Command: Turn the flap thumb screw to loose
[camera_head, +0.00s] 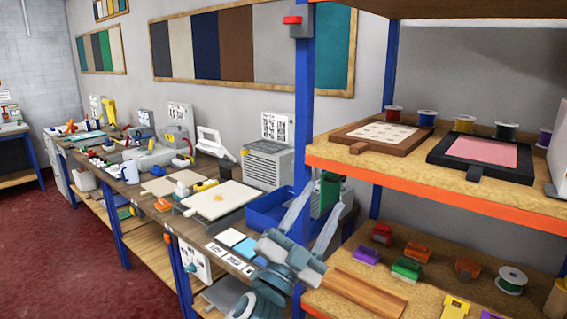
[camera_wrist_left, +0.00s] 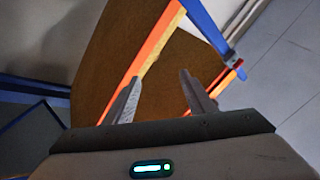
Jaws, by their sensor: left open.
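I cannot pick out the flap thumb screw for certain in either view. My left gripper (camera_head: 324,197) is open and empty in the head view. It is in front of the blue bin (camera_head: 262,216), beside the blue shelf post (camera_head: 303,110). In the left wrist view the two fingers of my left gripper (camera_wrist_left: 160,82) stand apart with nothing between them. My right gripper is not in view.
An orange-edged shelf (camera_head: 420,188) at the right holds two framed panels and several spools. A lower shelf holds small coloured parts and a wooden channel (camera_head: 365,291). The workbench at the left is crowded with tools and machines. Red floor (camera_head: 70,250) is clear.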

